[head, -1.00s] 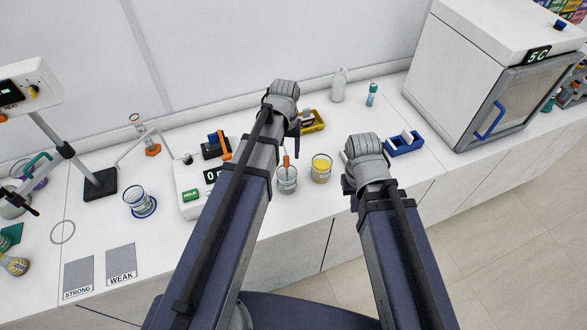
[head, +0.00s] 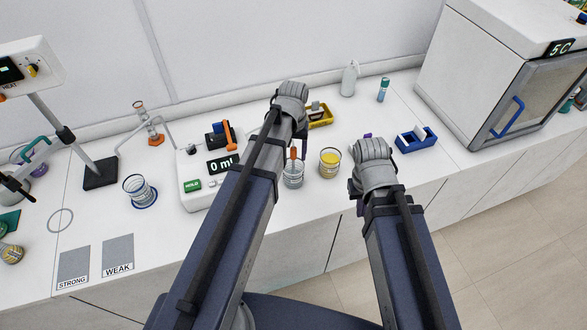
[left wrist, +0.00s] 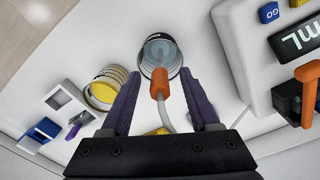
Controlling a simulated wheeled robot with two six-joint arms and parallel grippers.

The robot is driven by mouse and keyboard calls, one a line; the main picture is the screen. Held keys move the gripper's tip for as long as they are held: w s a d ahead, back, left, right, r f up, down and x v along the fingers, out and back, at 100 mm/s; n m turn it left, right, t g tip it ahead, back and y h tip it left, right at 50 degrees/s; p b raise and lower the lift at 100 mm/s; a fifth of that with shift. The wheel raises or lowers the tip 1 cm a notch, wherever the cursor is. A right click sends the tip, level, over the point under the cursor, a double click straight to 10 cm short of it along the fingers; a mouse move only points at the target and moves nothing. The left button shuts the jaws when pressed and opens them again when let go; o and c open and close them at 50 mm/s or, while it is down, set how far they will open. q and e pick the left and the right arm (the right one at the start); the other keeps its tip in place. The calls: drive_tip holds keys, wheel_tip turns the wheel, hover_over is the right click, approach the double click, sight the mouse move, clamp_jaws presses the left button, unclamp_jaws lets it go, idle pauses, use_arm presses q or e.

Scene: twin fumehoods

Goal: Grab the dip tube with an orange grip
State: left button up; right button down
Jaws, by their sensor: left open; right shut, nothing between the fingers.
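The dip tube's orange grip (head: 293,153) stands up out of a glass beaker of clear liquid (head: 293,178). In the left wrist view the orange grip (left wrist: 160,83) lies between the two purple fingers of my open left gripper (left wrist: 160,75), with gaps on both sides. A pale hose (left wrist: 166,118) runs from the grip toward the gripper body. In the head view my left gripper (head: 301,130) is above and behind the beaker, its fingers mostly hidden by the wrist. My right gripper (head: 358,204) is shut and empty, right of the beakers near the counter's front edge.
A beaker of yellow liquid (head: 329,164) stands close right of the clear one. A white meter with an orange-handled part (head: 196,172) is on the left. A yellow tray (head: 320,116) lies behind, a blue holder (head: 418,143) right. A small purple item (head: 367,135) shows behind my right wrist.

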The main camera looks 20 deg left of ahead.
sight(293, 166)
use_arm(q)
wheel_tip(293, 166, down, 3)
drive_tip(key=shift+r+b, duration=0.2)
drive_tip(key=shift+b, duration=0.65)
use_arm(e)
wheel_tip(293, 166, down, 2)
drive_tip(key=shift+f, duration=0.25)
use_arm(q)
drive_tip(key=shift+r, duration=0.1)
clamp_jaws()
